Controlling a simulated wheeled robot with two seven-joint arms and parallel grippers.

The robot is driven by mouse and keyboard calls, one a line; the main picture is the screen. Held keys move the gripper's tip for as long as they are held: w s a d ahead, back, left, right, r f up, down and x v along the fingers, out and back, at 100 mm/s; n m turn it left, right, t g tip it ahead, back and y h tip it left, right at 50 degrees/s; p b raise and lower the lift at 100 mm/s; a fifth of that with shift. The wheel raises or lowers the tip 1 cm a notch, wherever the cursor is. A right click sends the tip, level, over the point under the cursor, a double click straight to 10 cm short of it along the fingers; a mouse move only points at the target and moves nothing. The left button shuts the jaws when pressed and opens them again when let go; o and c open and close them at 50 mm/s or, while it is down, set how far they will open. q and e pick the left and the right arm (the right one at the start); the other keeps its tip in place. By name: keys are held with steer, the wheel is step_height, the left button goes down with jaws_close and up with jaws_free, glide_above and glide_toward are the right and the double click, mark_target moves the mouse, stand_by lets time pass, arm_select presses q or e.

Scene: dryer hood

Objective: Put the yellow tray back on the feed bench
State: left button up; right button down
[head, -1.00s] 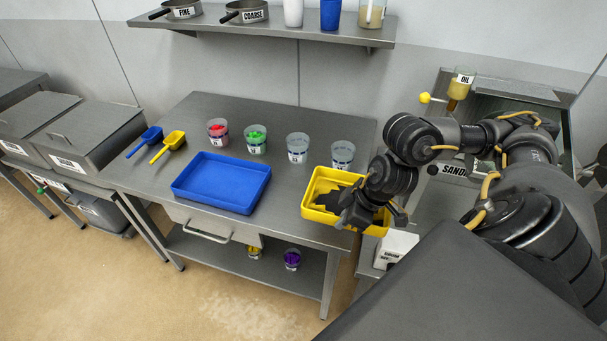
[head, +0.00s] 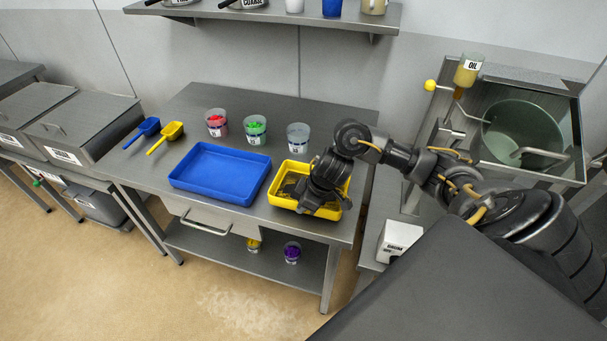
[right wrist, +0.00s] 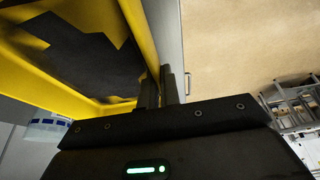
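The yellow tray (head: 284,199) is at the right end of the feed bench (head: 196,111), right of the blue tray (head: 220,174). Its floor has dark patches; I cannot tell whether they are contents or shadow. It looks level, on or just above the bench top. My right gripper (head: 312,208) is at the tray's front right side and covers part of it. In the right wrist view the fingers (right wrist: 160,88) are close together on either side of the yellow tray's wall (right wrist: 142,32). My left gripper is not in view.
Cups with red (head: 216,122) and green (head: 255,129) contents and a clear cup (head: 298,137) stand behind the trays. Blue (head: 142,132) and yellow (head: 166,137) scoops lie at left. A machine with a round drum (head: 522,135) and a white box (head: 398,240) are at right.

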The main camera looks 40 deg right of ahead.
step_height(320, 180, down, 3)
steer(key=shift+r, duration=0.1)
steer(key=shift+f+b, duration=0.25)
steer(key=shift+b, duration=0.05)
steer(key=c, duration=1.6)
jaws_free()
steer(key=shift+r, duration=0.25)
steer(key=p+v, duration=0.2)
steer(key=v, duration=0.9)
steer(key=shift+d+r+p, duration=0.1)
steer(key=shift+r+p, duration=0.2)
steer(key=shift+r, duration=0.05)
